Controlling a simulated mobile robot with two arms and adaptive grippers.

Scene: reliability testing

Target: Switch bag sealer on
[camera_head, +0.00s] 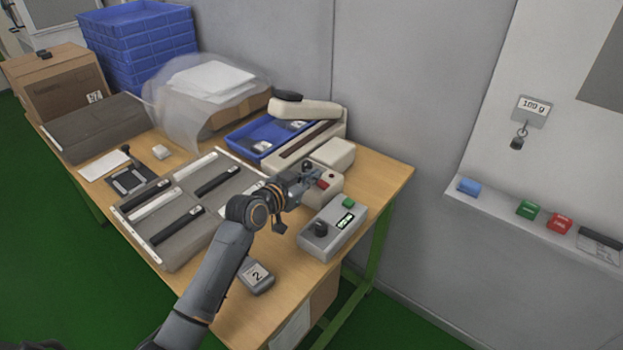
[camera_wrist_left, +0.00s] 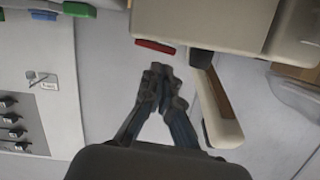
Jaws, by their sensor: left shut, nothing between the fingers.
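The bag sealer (camera_head: 312,112) is a beige machine with a long arm at the back right of the wooden table. Its front part carries a red switch (camera_head: 323,183). In the left wrist view the beige sealer body (camera_wrist_left: 200,18) is at the top, with the red switch (camera_wrist_left: 155,46) on its edge. My left gripper (camera_head: 308,170) is shut and empty, close to the red switch. In the left wrist view its fingertips (camera_wrist_left: 160,72) are together just below the switch, apparently apart from it. My gripper partly hides the sealer's front in the head view.
A grey control box (camera_head: 318,240) with a knob, a display and a green button stands just right of my gripper. A blue tray (camera_head: 243,143) lies beside the sealer. A grey rack (camera_head: 165,238) with black tools is at the left. A wall rises behind the table.

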